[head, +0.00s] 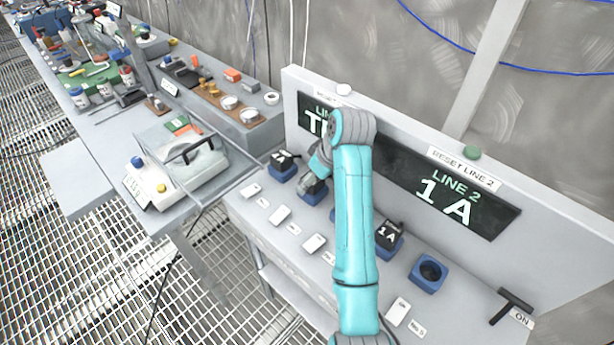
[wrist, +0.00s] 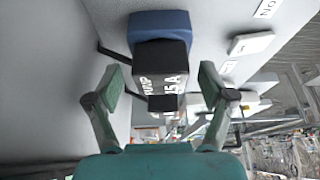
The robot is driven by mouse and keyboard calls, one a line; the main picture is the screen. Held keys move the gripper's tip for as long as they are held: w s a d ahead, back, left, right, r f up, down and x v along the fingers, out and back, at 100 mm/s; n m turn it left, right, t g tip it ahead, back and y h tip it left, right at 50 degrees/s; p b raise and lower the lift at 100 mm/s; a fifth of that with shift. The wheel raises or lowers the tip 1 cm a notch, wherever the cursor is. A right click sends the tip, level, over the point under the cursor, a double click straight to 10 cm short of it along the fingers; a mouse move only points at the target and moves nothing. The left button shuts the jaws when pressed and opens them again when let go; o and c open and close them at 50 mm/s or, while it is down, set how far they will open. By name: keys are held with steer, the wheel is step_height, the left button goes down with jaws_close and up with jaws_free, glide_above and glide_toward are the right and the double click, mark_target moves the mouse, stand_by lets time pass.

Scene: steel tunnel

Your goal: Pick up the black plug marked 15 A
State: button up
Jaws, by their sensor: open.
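The black plug marked 15 A (wrist: 168,72) stands in a blue socket (wrist: 158,24) in the wrist view. White lettering shows on its side, partly too blurred to read. My gripper (wrist: 161,84) is open, with one finger on each side of the plug and visible gaps between. In the head view my gripper (head: 317,176) is over the socket row, and my arm largely hides the plug there. Another black plug (head: 388,234), marked 1 A, sits in a blue socket to the right. A further black plug (head: 284,158) sits in a socket to the left; its marking is small.
An empty blue socket (head: 428,272) is at the right, near a black T-handle (head: 509,305) marked ON. White switches (head: 314,243) line the panel's front. An upright panel with a LINE 2 display (head: 445,198) stands behind. A cluttered bench (head: 85,130) is at left.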

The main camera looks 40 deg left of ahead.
steer(key=shift+a+f, duration=0.25)
steer(key=shift+f, duration=0.15)
steer(key=c, duration=1.3)
